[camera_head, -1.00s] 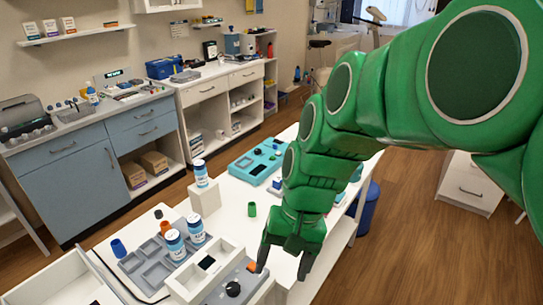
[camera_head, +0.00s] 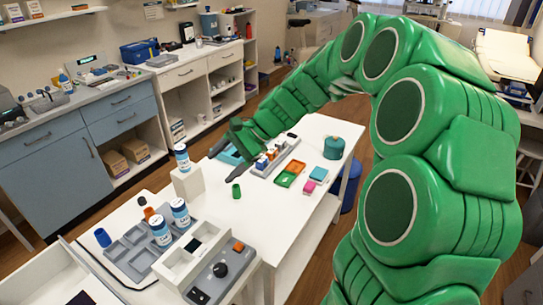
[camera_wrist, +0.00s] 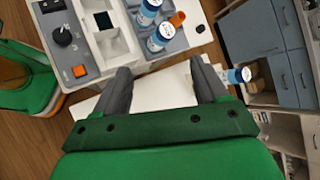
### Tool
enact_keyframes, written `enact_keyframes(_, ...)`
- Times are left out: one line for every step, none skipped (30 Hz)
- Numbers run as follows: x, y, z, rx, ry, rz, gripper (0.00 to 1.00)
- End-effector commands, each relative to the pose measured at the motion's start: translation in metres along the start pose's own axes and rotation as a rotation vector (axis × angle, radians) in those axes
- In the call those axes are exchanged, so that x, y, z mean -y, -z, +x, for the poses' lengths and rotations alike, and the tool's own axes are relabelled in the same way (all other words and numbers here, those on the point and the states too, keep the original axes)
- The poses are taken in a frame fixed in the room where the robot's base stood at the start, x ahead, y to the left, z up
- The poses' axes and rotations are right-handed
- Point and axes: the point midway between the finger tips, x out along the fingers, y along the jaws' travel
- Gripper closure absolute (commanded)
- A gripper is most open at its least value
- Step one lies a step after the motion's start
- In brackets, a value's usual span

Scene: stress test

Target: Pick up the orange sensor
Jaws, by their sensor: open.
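Two small orange parts show, and I cannot tell which is the sensor. My gripper (camera_head: 219,167) is open and empty, above the white table, beyond both orange parts. Its fingers point toward the bottles in the wrist view (camera_wrist: 160,75).
Two bottles (camera_head: 180,212) stand in the tray, and another (camera_head: 182,157) on a white block. A green cup (camera_head: 236,191) stands on the white table (camera_head: 262,215). A blue cup (camera_head: 103,237) is at the tray's left. Green-orange trays (camera_head: 290,174) lie to the right.

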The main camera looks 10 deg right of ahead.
Motion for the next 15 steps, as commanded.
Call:
enact_keyframes(0.008,0.012,0.001,0.008,0.026,0.035,0.28)
enact_keyframes(0.012,0.019,0.001,0.014,0.042,0.057,0.28)
enact_keyframes(0.018,0.029,0.001,0.021,0.062,0.088,0.28)
enact_keyframes(0.022,0.036,0.002,0.025,0.077,0.108,0.28)
enact_keyframes(0.026,0.043,0.001,0.028,0.093,0.130,0.28)
enact_keyframes(0.032,0.053,0.000,0.032,0.115,0.157,0.28)
enact_keyframes(0.036,0.060,-0.001,0.035,0.131,0.178,0.28)
enact_keyframes(0.040,0.068,-0.001,0.040,0.146,0.202,0.28)
enact_keyframes(0.043,0.079,-0.001,0.046,0.165,0.232,0.28)
enact_keyframes(0.046,0.087,-0.001,0.051,0.181,0.255,0.28)
enact_keyframes(0.050,0.095,-0.002,0.055,0.197,0.277,0.28)
enact_keyframes(0.053,0.106,-0.003,0.058,0.217,0.306,0.28)
enact_keyframes(0.056,0.115,-0.004,0.061,0.233,0.329,0.28)
enact_keyframes(0.059,0.124,-0.004,0.064,0.248,0.352,0.28)
enact_keyframes(0.061,0.136,-0.005,0.067,0.268,0.381,0.28)
